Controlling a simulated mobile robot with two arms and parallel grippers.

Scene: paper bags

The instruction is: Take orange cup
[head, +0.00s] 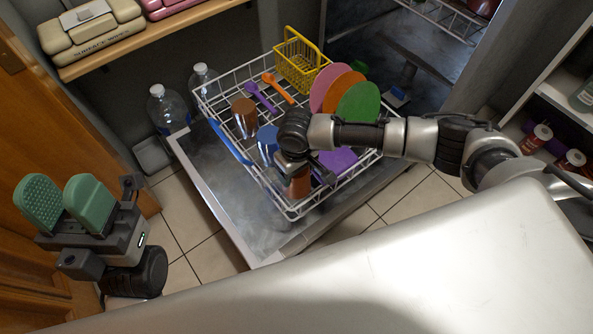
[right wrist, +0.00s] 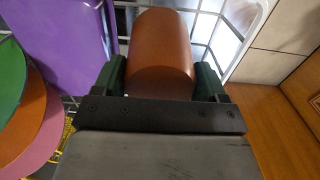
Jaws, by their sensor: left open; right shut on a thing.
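An orange-brown cup (head: 300,184) is at the near corner of the white dishwasher rack (head: 290,213). The cup (right wrist: 161,45) fills the space between the green fingers of my right gripper (right wrist: 160,78) in the right wrist view. My right gripper is shut on it; in the head view the wrist hides part of the cup. I cannot tell whether the cup still touches the rack. A second orange-brown cup (head: 244,118) stands at the rack's left side. My left gripper (head: 64,200) is open and empty at the far left, away from the rack.
The rack also holds a blue cup (head: 267,142), a purple item (head: 339,160), a yellow basket (head: 297,62), coloured plates (head: 358,103) and utensils. Water bottles (head: 168,108) stand left of the open dishwasher door (head: 222,200). A white surface (head: 400,270) lies in front.

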